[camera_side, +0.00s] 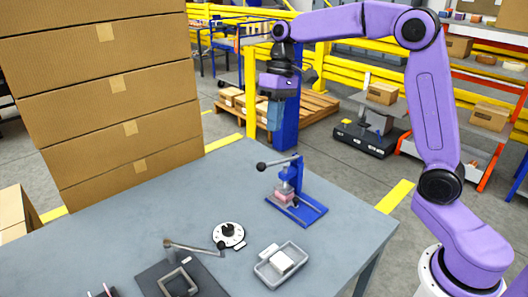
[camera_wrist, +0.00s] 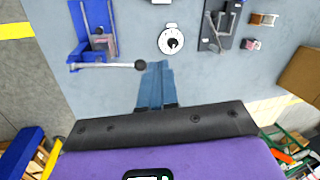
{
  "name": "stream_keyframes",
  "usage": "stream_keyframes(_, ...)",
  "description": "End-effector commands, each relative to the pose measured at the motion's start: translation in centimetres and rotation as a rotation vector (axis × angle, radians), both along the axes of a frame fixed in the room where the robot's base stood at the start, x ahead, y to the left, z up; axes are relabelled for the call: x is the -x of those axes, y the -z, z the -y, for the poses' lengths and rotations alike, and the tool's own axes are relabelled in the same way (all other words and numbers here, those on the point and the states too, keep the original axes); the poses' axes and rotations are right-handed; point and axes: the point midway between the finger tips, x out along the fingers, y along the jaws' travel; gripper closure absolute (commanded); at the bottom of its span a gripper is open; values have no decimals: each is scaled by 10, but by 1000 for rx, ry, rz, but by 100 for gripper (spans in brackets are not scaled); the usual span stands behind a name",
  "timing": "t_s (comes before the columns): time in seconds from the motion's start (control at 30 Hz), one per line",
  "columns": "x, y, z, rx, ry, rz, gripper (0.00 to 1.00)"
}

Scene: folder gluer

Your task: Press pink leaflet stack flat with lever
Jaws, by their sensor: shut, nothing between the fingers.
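The blue lever press (camera_side: 304,208) stands on the grey table, and its frame also shows at the upper left of the wrist view (camera_wrist: 80,22). The pink leaflet stack (camera_side: 284,196) sits in the press, under its blue upper part; it shows partly in the wrist view (camera_wrist: 103,45). The lever (camera_side: 280,161) sticks out sideways, about level, and ends in a black ball knob (camera_side: 262,166), also seen in the wrist view (camera_wrist: 140,65). My gripper (camera_wrist: 157,64) is shut and empty. In the side view it (camera_side: 274,127) hangs above the knob, clear of it.
A white dial disc (camera_side: 229,235), a grey tray (camera_side: 262,267) with a white block, and a dark board (camera_side: 150,278) with a metal frame and lever lie nearer the table's front. Tall stacked cartons (camera_side: 110,100) stand at the left. Bare table surrounds the press.

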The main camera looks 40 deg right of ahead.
Motion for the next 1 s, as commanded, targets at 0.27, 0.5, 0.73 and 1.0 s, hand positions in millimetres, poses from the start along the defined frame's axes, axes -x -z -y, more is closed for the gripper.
stream_keyframes(0.27, -49, -6, 43, -50, 143, -14, 100)
stream_keyframes(0.5, -62, -8, 60, -67, 189, -17, 100)
stream_keyframes(0.73, -63, -8, 61, -68, 192, -16, 100)
stream_keyframes(1.0, -62, -1, 59, -68, 192, -18, 100)
